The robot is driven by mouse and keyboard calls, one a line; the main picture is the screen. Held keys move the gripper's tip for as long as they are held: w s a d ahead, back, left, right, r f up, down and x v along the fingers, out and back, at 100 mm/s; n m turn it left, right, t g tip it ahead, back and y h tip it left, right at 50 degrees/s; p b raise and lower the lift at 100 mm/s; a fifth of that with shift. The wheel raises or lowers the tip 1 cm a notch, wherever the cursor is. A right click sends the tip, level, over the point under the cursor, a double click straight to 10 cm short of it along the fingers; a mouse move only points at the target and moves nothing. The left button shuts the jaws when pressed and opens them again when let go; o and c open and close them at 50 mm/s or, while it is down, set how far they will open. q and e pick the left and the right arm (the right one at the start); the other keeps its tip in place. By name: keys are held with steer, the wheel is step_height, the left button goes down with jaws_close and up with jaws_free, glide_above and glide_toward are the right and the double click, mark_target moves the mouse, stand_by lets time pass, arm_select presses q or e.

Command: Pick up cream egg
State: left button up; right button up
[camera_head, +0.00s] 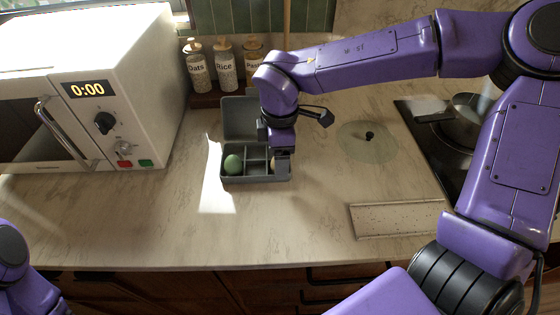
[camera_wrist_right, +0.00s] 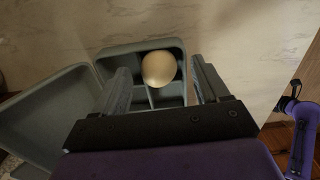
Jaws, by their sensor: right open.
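The cream egg (camera_wrist_right: 159,69) shows in the right wrist view, in a compartment of the grey divided box (camera_wrist_right: 118,53), between the two fingers of my right gripper (camera_wrist_right: 164,82). The gripper is open, with a gap on each side of the egg. In the head view my right gripper (camera_head: 281,165) points down over the right part of the box (camera_head: 256,180) and hides most of the egg.
A white microwave (camera_head: 128,95) stands at left. Jars of oats (camera_head: 198,70), rice (camera_head: 226,70) and pasta (camera_head: 252,60) stand behind the box. A round glass lid (camera_head: 368,141), a speckled board (camera_head: 398,219) and a hob with a pan (camera_head: 466,118) are at right. The front counter is clear.

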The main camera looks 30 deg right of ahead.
steer(key=shift+w, duration=0.15)
steer(key=c, duration=0.8)
steer(key=shift+o, duration=0.2)
steer(key=shift+r, duration=0.1)
